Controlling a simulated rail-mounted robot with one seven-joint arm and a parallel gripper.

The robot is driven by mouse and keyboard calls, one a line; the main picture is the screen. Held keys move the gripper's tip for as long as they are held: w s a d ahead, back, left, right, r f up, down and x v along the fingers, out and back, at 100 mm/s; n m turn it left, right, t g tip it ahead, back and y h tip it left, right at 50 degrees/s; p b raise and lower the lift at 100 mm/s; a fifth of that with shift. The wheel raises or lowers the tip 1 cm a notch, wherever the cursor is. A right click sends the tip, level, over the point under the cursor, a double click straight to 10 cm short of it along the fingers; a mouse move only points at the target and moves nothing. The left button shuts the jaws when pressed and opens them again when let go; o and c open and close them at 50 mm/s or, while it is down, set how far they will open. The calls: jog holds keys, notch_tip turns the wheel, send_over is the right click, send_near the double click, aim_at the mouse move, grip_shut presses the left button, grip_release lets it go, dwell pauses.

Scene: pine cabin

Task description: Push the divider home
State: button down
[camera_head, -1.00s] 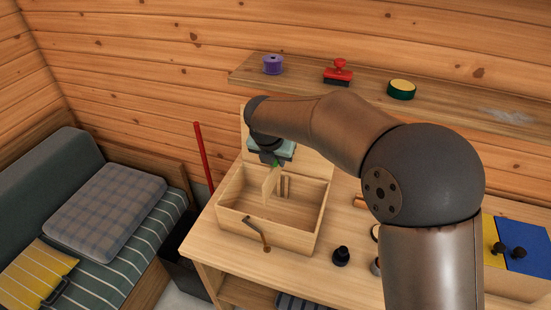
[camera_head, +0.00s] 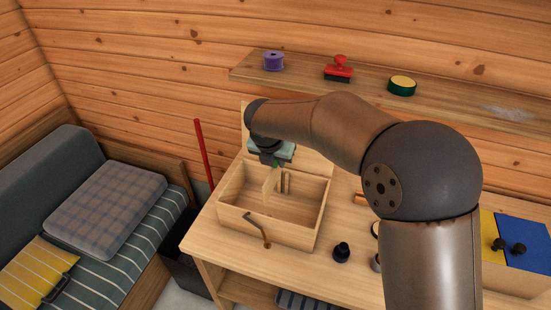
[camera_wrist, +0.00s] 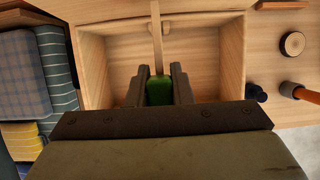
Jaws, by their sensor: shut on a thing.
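The divider (camera_head: 269,182) is a thin pale wood panel standing upright inside an open wooden box (camera_head: 285,231). In the wrist view the divider (camera_wrist: 156,35) shows as a narrow strip, with a green part (camera_wrist: 159,92) at its near end between the fingers. My gripper (camera_wrist: 160,80) is shut on that green part, and in the head view my gripper (camera_head: 273,160) is above the box, toward its back. Wooden guide strips (camera_head: 286,183) stand on the inner wall beside the divider. The divider's lower edge and its fit in the guides cannot be made out.
The box lid stands open behind my wrist. A bent metal hook piece (camera_head: 258,228) is at the box front. A black knob-like piece (camera_head: 341,252) stands on the bench to the right. A shelf (camera_head: 440,108) holds a purple spool, a red stamp and a green-and-yellow tin.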

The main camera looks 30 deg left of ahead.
jog(key=shift+f, duration=0.1)
jog(key=shift+f+b, duration=0.75)
jog(key=shift+f, duration=0.75)
jog(key=shift+p, duration=0.4)
jog(key=shift+f, duration=0.15)
jog(key=shift+f+b, duration=3.25)
jog(key=shift+f, duration=1.9)
jog(key=shift+f, duration=0.35)
jog(key=shift+r, duration=0.1)
jog(key=c, duration=1.2)
grip_release()
